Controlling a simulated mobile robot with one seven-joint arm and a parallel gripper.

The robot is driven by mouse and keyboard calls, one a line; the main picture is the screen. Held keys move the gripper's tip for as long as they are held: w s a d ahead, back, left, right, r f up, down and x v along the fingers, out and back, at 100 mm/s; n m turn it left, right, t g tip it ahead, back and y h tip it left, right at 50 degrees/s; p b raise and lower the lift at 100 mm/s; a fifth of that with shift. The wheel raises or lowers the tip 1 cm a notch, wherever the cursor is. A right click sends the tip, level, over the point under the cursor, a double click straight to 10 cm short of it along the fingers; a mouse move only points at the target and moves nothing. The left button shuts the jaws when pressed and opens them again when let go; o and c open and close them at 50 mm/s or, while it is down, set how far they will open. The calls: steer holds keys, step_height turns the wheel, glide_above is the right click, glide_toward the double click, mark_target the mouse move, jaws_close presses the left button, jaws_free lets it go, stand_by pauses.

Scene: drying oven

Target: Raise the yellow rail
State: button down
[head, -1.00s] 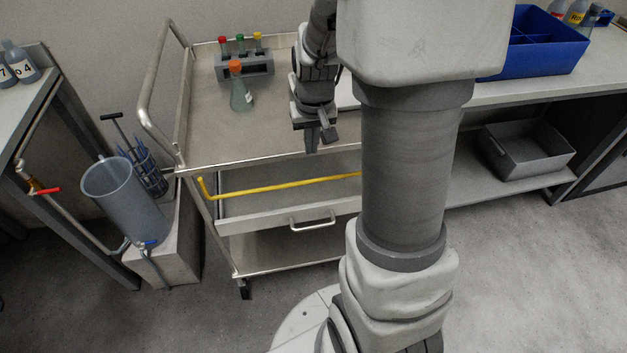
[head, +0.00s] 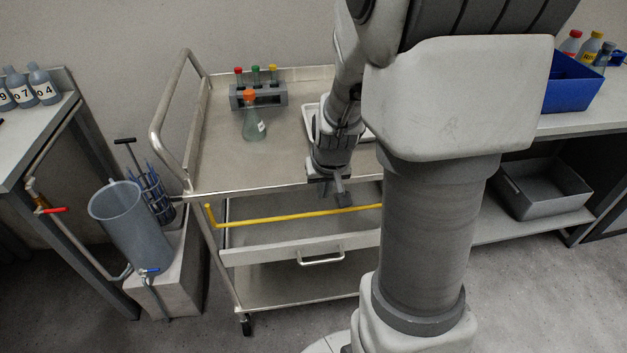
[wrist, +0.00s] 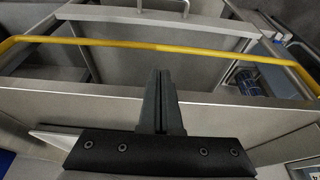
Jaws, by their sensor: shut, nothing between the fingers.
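The yellow rail (head: 290,215) runs across the front of the steel trolley (head: 240,180), below its top shelf and above the drawer. Its left end bends up at the trolley's left corner; its right part is hidden behind my arm. My gripper (head: 343,198) is at the trolley's front edge, its fingers pointing down close to the rail. In the wrist view the rail (wrist: 200,50) crosses the whole upper picture, just beyond the tips of my closed gripper (wrist: 162,78). The fingers are together and empty; I cannot tell whether they touch the rail.
A conical flask with an orange stopper (head: 254,120), a tube rack (head: 260,95) and a white tray (head: 312,122) stand on the trolley top. A drawer handle (head: 320,258) sits below the rail. A cylinder tank (head: 130,222) stands left of the trolley; a blue crate (head: 570,85) is at right.

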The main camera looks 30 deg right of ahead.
steer(key=b+x, duration=0.2)
steer(key=x, duration=0.5)
